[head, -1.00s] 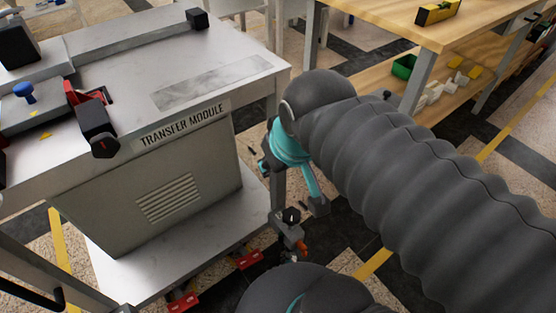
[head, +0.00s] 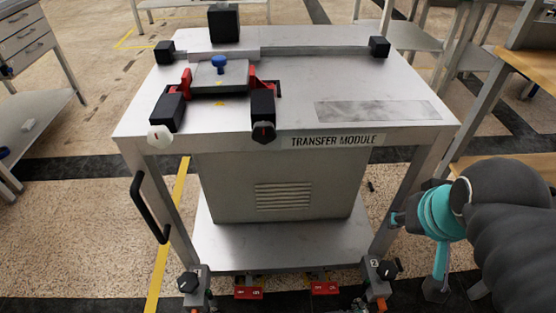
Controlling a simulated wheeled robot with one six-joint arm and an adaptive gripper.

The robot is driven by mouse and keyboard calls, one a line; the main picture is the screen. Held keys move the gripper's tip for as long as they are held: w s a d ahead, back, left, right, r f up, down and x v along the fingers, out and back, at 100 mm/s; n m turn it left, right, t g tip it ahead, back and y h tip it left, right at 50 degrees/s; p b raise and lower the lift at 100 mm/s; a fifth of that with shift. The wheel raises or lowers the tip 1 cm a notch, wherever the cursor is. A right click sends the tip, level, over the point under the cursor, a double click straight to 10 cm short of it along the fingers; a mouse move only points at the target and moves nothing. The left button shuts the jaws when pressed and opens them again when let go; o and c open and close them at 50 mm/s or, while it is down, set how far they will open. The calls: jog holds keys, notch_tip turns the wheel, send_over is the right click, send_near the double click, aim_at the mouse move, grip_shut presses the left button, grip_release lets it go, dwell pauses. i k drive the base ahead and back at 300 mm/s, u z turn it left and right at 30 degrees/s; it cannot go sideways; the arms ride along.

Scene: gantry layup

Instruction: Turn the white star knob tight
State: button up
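The white star knob (head: 160,137) sits at the front left edge of the transfer module's top (head: 250,112), below a black clamp block (head: 167,111). A similar black star knob (head: 263,133) is to its right, below a second black block (head: 263,101). How tight the white knob is cannot be told. My arm is at the right of the view, beside the module's right front leg and well apart from the white knob. My gripper's fingers are not clearly visible.
A blue knob (head: 219,64) stands on a grey plate between red clamps. A black handle (head: 150,208) juts from the module's left side. Red pedals (head: 249,293) and casters are at floor level. A wooden-topped bench (head: 525,65) stands at the right. Floor left of the module is open.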

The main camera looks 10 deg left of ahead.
aim_at(159, 137)
jog(key=k, duration=0.5)
jog(key=u, duration=1.3)
jog(key=i, duration=0.45)
jog(key=u, duration=0.9)
jog(key=k, duration=0.7)
jog(key=z, duration=1.1)
